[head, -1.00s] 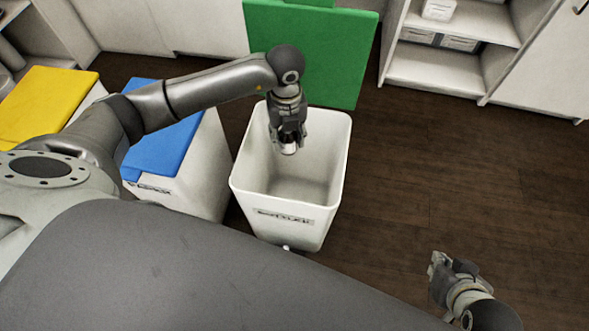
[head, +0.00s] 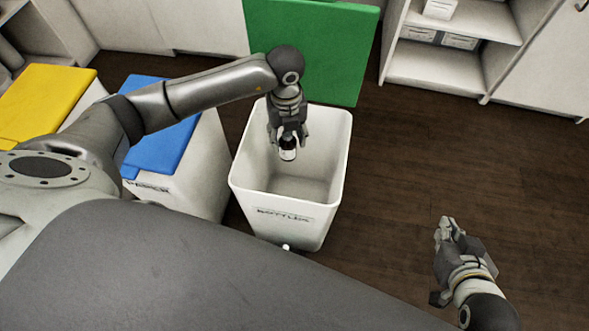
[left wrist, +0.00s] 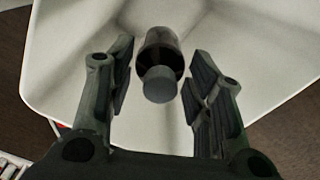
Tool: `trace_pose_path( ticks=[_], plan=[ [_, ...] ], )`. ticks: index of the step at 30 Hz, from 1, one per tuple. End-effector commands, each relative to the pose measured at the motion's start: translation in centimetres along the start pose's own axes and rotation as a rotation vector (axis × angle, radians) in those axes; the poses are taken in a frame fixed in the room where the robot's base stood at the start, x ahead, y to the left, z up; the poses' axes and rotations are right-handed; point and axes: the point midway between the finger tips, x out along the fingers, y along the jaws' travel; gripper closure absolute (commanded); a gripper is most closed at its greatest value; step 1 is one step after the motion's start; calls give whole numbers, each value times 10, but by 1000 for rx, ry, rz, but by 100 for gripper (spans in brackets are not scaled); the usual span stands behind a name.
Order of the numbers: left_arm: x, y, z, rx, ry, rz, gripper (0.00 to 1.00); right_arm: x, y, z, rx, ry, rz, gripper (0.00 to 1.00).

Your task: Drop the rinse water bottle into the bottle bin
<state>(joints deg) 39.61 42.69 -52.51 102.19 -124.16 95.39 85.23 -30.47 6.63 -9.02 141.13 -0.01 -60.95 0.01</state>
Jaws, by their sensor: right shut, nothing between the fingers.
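The rinse water bottle (head: 288,152), dark with a white label and a grey cap, is inside the mouth of the white bottle bin (head: 300,236), below the fingertips. My left gripper (head: 288,136) points down over the open bin, its fingers spread. In the left wrist view the bottle (left wrist: 160,55) shows beyond the open fingers (left wrist: 160,88), with a gap on each side and its cap towards me. The bin's pale inner walls (left wrist: 80,50) surround it. My right gripper (head: 446,230) is shut and empty, low at the right over the floor.
A blue-lidded bin (head: 160,148) and a yellow-lidded bin (head: 45,100) stand to the left. The bottle bin's green lid (head: 325,55) stands raised behind it. White shelves (head: 445,70) are at the back right. The dark floor (head: 430,160) at the right is clear.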

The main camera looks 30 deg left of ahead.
Motion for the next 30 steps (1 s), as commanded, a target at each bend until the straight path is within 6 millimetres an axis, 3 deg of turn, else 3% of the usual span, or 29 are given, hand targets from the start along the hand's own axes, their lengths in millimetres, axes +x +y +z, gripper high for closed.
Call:
trace_pose_path(
  ticks=[3,14,17,30],
  plan=[
    [0,0,0,0,0,0,35,0,0,0,0,0,0,100],
    [-4,0,0,0,-1,-1,35,0,0,1,0,-3,-1,100],
    [-15,-1,1,0,-1,-2,35,0,0,1,0,-3,-1,100],
    [-102,-1,1,1,-2,-2,35,0,0,1,0,-2,0,100]
  ],
)
